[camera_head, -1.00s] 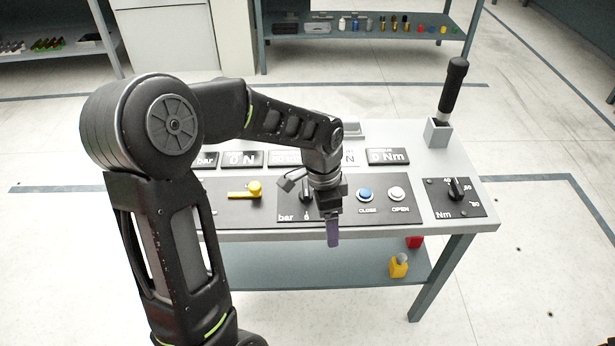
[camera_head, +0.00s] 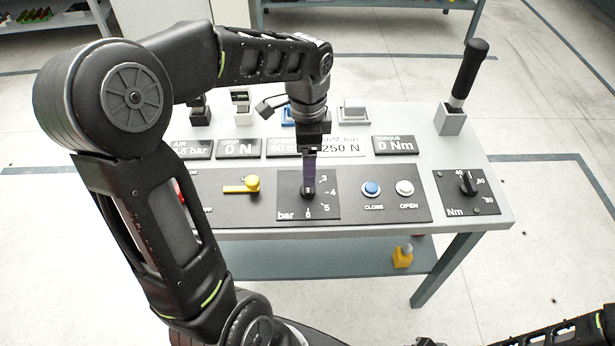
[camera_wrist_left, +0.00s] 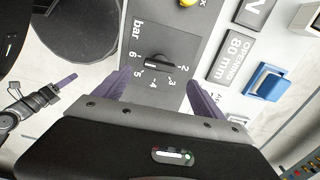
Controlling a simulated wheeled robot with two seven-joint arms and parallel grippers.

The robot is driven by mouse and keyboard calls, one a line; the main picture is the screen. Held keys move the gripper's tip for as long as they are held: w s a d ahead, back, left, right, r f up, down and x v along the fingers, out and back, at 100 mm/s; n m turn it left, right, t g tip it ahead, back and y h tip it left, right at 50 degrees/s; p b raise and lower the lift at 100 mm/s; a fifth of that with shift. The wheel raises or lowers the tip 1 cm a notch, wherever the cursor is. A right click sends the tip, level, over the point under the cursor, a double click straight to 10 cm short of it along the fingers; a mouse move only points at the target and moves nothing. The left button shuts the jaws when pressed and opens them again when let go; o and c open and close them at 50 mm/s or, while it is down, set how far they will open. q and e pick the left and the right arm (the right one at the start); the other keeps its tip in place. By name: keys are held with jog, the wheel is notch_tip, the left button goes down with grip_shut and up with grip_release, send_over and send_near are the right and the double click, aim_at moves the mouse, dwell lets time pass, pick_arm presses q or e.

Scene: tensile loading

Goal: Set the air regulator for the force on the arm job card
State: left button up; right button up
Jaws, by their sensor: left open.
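The air regulator is a black rotary knob (camera_head: 307,191) on a dark bar dial plate (camera_head: 326,208). In the left wrist view the knob (camera_wrist_left: 159,62) shows with the numbers 2 to 6 around it; I cannot tell exactly where its pointer stands. My left gripper (camera_head: 309,182) points down above the knob. Its purple fingers (camera_wrist_left: 158,80) are open, apart from the knob on both sides. A card reading 250 N (camera_head: 343,147) is partly covered by my left gripper. The air display (camera_head: 190,150) is partly hidden by my arm. My right gripper (camera_wrist_left: 58,84) shows one purple finger.
A yellow lever (camera_head: 243,185) is left of the dial. Blue CLOSE (camera_head: 371,188) and white OPEN (camera_head: 405,187) buttons are right of it. A torque dial (camera_head: 467,184) and an upright black-handled tool (camera_head: 468,75) stand farther right. The GRIP (camera_head: 239,148) and TORQUE (camera_head: 395,145) displays read zero.

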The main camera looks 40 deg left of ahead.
pick_arm(q)
notch_tip(320, 180, down, 7)
jog(key=shift+f, duration=0.15)
jog(key=shift+c, duration=0.6)
jog(key=c, duration=1.2)
jog(key=shift+c, duration=0.2)
